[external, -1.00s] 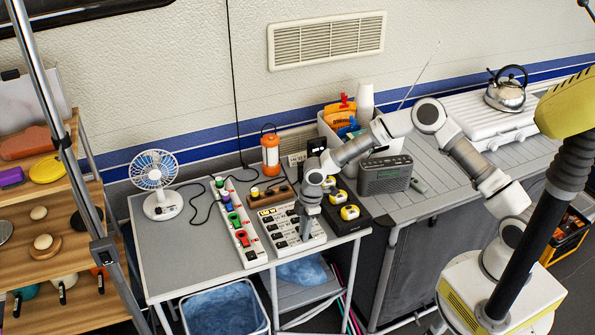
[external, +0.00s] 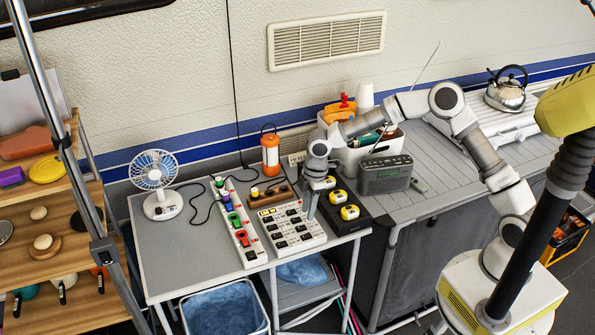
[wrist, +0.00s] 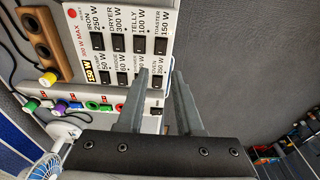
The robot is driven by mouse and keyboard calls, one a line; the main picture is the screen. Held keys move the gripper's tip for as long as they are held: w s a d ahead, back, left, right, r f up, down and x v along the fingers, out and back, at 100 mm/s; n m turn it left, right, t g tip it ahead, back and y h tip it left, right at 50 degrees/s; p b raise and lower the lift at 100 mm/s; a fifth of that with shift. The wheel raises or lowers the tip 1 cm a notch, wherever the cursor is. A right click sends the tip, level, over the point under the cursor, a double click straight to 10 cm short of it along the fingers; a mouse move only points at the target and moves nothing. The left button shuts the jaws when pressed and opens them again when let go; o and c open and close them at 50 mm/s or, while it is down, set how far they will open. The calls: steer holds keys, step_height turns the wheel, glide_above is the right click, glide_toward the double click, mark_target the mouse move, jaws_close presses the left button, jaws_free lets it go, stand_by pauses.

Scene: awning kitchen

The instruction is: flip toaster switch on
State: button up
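The switch panel (external: 291,228) is a white board with black rocker switches on the grey table. In the wrist view its labels read iron, dryer, telly and toaster in one row, with pump and fridge among those in the row below. The toaster switch (wrist: 160,46) is the black rocker at the right end of the upper row. I cannot tell its position. My gripper (wrist: 161,73) is open and empty, with a clear gap between its fingers. In the wrist view its tips appear just below the toaster switch; contact is unclear. In the external view my gripper (external: 311,216) points down at the panel's right side.
A power strip (external: 238,228) with coloured plugs lies left of the panel, and a wooden block (external: 270,194) lies behind it. A black tray (external: 347,212) with yellow items is close on the right. A fan (external: 156,185), orange lantern (external: 270,155) and radio (external: 384,176) stand around.

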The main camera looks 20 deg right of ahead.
step_height(320, 180, up, 8)
steer(key=d, duration=0.1)
steer(key=shift+r, duration=0.15)
stand_by(0.4)
steer(key=s+d+r+m+t, duration=0.2)
steer(key=s+d+r+m, duration=0.3)
steer(key=d, duration=0.7)
steer(key=s+d+r+m+t+h, duration=0.1)
steer(key=s+d+r+m, duration=0.4)
steer(key=d, duration=0.7)
steer(key=s+d+r+m+t, duration=0.2)
steer(key=s+d+r+m, duration=0.2)
steer(key=s+d+m, duration=0.4)
steer(key=s+d, duration=0.3)
steer(key=d, duration=0.1)
steer(key=shift+r+t+h, duration=0.3)
steer(key=shift+r, duration=0.1)
